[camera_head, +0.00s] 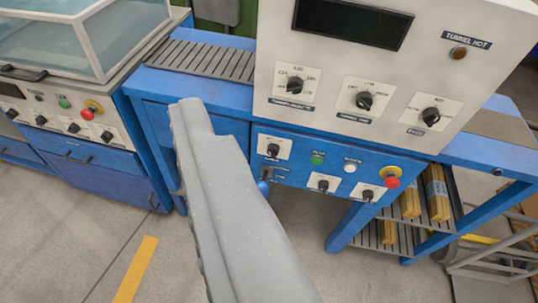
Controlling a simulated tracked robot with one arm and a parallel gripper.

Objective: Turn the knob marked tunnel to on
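The off-white upper panel (340,62) carries three black knobs: left (295,84), middle (364,100) and right (430,116). Their small label plates are too blurred to read surely. The blue lower panel has a black knob at its upper left (273,149) and two lower black knobs, left (323,185) and right (368,195). I cannot tell which knob is marked tunnel, nor its setting. My gripper (190,106) shows as a long grey shape left of the lower panel, apart in the picture from every knob. Its fingers cannot be told apart.
A lamp (458,53) sits by a "TUNNEL HOT" plate. The lower panel has a green button (317,160), a white button (349,168) and a red mushroom button (392,180). Another blue machine (110,165) stands left. Grey floor lies in front.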

